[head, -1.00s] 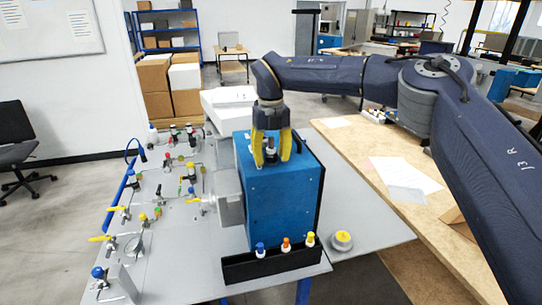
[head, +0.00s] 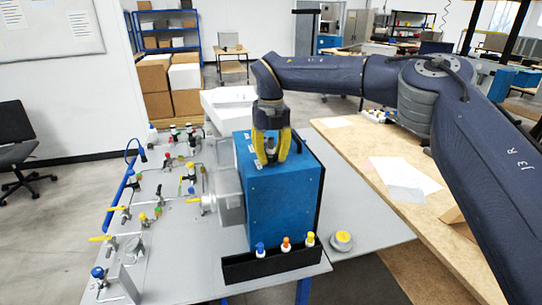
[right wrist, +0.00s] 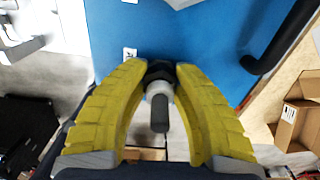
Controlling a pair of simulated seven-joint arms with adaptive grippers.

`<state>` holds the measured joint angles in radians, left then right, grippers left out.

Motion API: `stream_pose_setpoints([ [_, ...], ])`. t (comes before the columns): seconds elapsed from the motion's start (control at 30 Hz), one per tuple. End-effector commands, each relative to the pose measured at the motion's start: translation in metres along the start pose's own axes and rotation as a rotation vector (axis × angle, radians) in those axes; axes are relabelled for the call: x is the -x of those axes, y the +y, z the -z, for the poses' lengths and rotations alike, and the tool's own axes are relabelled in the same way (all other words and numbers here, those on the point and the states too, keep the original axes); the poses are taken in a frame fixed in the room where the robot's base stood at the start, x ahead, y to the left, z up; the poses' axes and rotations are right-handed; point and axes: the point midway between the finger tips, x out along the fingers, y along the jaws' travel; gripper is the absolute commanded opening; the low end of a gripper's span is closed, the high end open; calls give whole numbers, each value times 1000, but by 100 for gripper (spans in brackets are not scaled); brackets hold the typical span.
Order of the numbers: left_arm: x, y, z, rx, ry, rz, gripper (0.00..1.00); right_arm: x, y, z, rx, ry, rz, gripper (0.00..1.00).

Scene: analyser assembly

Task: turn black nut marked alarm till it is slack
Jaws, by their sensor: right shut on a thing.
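The black nut (right wrist: 160,71) sits on a fitting on the top of the blue analyser box (head: 285,198). A pale collar (right wrist: 160,90) and a dark grey stem end (right wrist: 160,112) stick out from it towards the right wrist camera. My right gripper (head: 269,160) points down over the box top, and its yellow fingers are shut on the nut from both sides in the right wrist view (right wrist: 160,74). My left gripper is not in view.
A black handle (right wrist: 282,42) stands on the box top near the gripper. A black tray (head: 272,266) with several colour-capped bottles sits at the box front. Valves and fittings cover the grey panel (head: 178,245) at left. A wooden table (head: 345,140) is at right.

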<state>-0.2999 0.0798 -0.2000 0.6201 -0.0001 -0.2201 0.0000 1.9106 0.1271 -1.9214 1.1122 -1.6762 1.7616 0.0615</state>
Motion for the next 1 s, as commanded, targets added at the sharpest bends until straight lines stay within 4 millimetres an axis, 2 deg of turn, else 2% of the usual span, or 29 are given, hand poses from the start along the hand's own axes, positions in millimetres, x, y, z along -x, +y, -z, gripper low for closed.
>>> stream_pose_setpoints([
  [0.67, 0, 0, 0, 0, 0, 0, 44, 0, 0, 0, 754, -2, 2, 0],
  [0.7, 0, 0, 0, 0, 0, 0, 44, 0, 0, 0, 757, -2, 1, 32],
  [0.83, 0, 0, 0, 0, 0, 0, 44, 0, 0, 0, 752, -1, 1, 45],
  [1.0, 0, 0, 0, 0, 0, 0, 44, 0, 0, 0, 751, -1, 1, 45],
])
